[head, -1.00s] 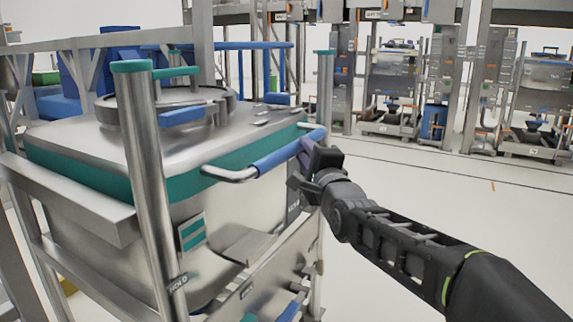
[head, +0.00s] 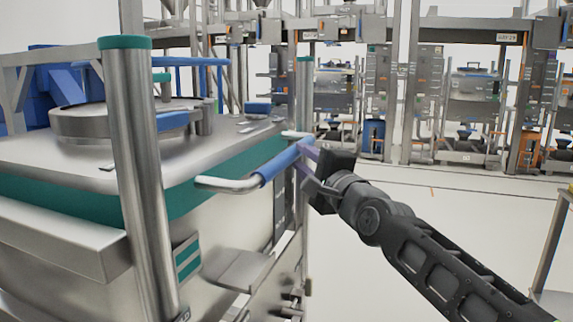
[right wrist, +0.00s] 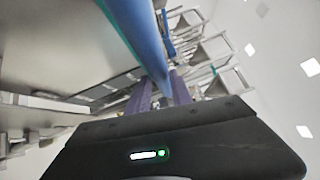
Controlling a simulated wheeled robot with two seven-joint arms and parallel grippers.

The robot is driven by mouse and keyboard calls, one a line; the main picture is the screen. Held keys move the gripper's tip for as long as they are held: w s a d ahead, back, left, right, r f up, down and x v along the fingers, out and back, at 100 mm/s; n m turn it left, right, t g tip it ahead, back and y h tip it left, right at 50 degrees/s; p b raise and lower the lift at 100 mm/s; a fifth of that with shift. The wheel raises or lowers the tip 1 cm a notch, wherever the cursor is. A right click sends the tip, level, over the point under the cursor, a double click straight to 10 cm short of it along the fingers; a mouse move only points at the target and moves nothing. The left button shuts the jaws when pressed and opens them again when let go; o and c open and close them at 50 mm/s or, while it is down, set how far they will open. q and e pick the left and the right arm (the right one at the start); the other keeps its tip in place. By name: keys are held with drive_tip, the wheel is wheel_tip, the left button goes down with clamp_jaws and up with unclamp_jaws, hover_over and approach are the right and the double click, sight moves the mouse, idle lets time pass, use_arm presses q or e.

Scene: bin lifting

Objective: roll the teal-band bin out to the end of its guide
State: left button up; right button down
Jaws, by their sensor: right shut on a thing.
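The teal-band bin (head: 95,192) is a steel box with a teal band under its lid, at the left of the head view. A handle with a blue grip (head: 281,162) sticks out from its near side. My right gripper (head: 306,155) is shut on the far part of that blue grip. In the right wrist view, its purple fingers (right wrist: 160,92) are at the blue bar (right wrist: 146,35). Steel guide posts with teal caps stand at the bin, one close (head: 140,170) and one farther off (head: 303,95). My left gripper is out of view.
A steel rail (head: 60,240) runs along the bin's left side. Open pale floor (head: 400,235) lies to the right. Steel racks (head: 465,105) stand at the back, and part of a frame (head: 555,245) shows at the right edge.

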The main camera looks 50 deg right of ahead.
drive_tip(key=shift+s+d+r+h, duration=0.15)
drive_tip(key=shift+s+d+r, duration=0.15)
drive_tip(key=shift+s, duration=0.35)
drive_tip(key=shift+s+d+r+h, duration=0.2)
drive_tip(key=shift+s+d, duration=0.1)
drive_tip(key=shift+s, duration=0.35)
drive_tip(key=shift+w+a, duration=0.1)
drive_tip(key=shift+w, duration=0.05)
drive_tip(key=c, duration=1.5)
unclamp_jaws()
drive_tip(key=shift+w, duration=0.1)
drive_tip(key=shift+c, duration=0.2)
drive_tip(key=o, duration=0.4)
drive_tip(key=shift+w+a+f, duration=0.1)
drive_tip(key=shift+w+a, duration=0.05)
drive_tip(key=shift+w, duration=0.1)
drive_tip(key=shift+s+f, duration=0.1)
drive_tip(key=p+v, duration=0.1)
drive_tip(key=v, duration=0.6)
drive_tip(key=shift+s, duration=0.3)
